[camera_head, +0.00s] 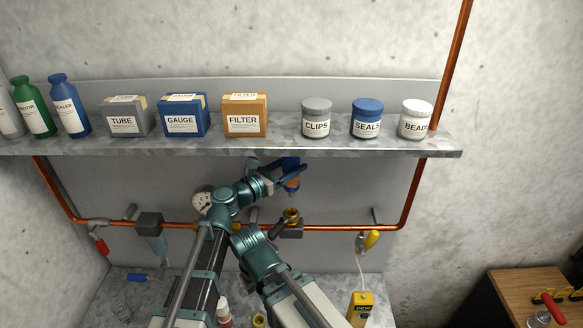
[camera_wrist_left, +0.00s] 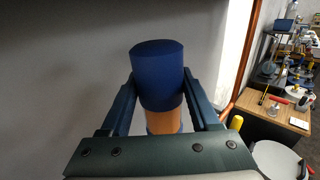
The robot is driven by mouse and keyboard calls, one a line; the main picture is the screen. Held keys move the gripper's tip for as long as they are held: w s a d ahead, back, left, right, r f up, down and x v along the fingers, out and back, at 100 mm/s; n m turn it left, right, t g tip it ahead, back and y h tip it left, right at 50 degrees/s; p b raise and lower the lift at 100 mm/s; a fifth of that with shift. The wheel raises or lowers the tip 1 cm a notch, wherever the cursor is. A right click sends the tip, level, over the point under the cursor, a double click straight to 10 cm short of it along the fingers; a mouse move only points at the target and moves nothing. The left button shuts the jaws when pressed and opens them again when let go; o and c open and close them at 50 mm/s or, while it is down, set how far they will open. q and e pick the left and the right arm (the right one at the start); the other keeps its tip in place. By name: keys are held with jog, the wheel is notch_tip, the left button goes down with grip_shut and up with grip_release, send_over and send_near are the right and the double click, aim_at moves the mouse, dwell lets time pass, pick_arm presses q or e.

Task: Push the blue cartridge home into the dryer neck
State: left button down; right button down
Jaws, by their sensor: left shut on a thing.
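The blue cartridge (camera_head: 291,163) has a blue top and an orange lower part. My left gripper (camera_head: 287,174) is shut on it below the shelf. The dryer neck (camera_head: 291,214) is a brass fitting on the copper pipe. The cartridge is held above the neck, with a visible gap between them in the head view.
A metal shelf (camera_head: 285,144) with boxes, bottles and jars runs close above my left gripper. A copper pipe (camera_head: 340,228) crosses the wall panel, with a gauge (camera_head: 202,201) and a yellow-handled valve (camera_head: 371,240). A yellow device (camera_head: 360,309) stands on the lower surface.

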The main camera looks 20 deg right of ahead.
aim_at(289, 193)
pick_arm(q)
jog(key=shift+w+f+b, duration=0.1)
jog(key=shift+f+b, duration=0.55)
jog(key=shift+f, duration=0.2)
notch_tip(289, 193, down, 4)
jog(key=b, duration=0.3)
jog(key=shift+r+b, duration=0.1)
jog(key=shift+b, duration=0.25)
jog(key=shift+r, duration=0.15)
jog(key=shift+s+r+p, duration=0.2)
jog(key=shift+r+p, duration=2.35)
jog(key=shift+p, duration=0.1)
jog(key=shift+f, duration=0.1)
jog(key=shift+f+b, duration=2.55)
jog(key=shift+b, duration=0.1)
jog(key=shift+f+b, duration=2.05)
